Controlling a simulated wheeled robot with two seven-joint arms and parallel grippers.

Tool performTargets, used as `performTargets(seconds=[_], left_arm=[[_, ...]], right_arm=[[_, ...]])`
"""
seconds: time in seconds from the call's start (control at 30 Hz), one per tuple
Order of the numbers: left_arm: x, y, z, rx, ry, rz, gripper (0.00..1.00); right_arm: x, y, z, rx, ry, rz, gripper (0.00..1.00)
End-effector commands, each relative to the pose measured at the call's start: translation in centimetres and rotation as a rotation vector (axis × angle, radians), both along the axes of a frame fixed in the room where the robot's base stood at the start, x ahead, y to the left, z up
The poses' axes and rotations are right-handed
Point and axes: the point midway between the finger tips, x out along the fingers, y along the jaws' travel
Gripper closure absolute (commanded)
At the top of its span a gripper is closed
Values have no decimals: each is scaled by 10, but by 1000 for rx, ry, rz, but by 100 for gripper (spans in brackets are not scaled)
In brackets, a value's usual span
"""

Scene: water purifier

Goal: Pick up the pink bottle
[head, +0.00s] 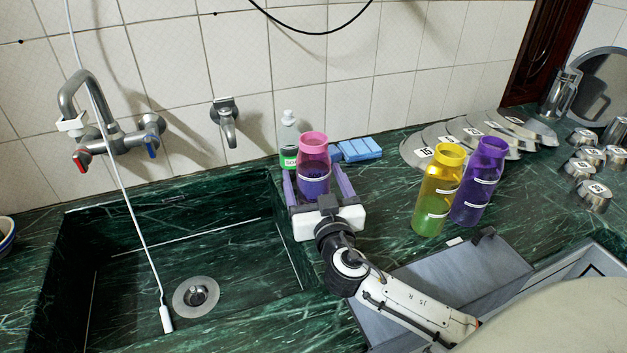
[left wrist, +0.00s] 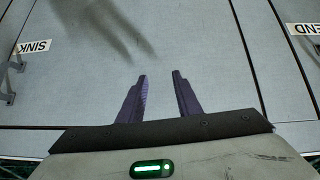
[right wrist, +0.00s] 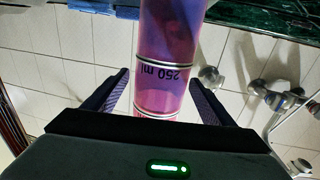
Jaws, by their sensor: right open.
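The pink bottle (head: 314,150) stands upright on the green counter just right of the sink. It has a pink top and purple contents. My right gripper (head: 318,184) is open, with one finger on each side of the bottle and its palm on the near side. In the right wrist view the bottle (right wrist: 168,60), marked 250 ml, is between the two spread fingers (right wrist: 158,88), with gaps visible on both sides. My left gripper (left wrist: 160,74) is empty, its fingers apart, in front of a grey panel; it is outside the head view.
A soap bottle (head: 289,140) stands just behind the pink bottle, and a blue sponge (head: 359,150) lies to its right. Yellow (head: 438,190) and purple (head: 480,182) bottles stand further right. The sink (head: 190,265) opens on the left, with a faucet (head: 110,130) above.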

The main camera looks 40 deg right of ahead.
Motion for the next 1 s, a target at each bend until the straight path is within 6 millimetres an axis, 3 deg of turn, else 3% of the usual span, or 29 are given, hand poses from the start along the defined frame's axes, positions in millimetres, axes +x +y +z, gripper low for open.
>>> performTargets(seconds=[0.13, 0.5, 0.53, 0.57, 0.77, 1.0], left_arm=[[4, 1, 1, 2, -7, -1, 69], [3, 1, 1, 4, -4, -1, 69], [3, 1, 1, 4, -4, -1, 69], [3, 1, 1, 4, -4, -1, 69], [0, 1, 0, 3, 0, -2, 69], [-1, 1, 5, 3, 2, -2, 69]], right_arm=[[0, 0, 0, 0, 0, 0, 26], [-1, 0, 0, 0, 0, 0, 88], [0, 0, 3, -1, -6, 0, 88], [0, 0, 3, -1, -6, 0, 94], [0, 0, 6, -1, -7, -1, 94], [0, 0, 43, 3, -12, -2, 94]])
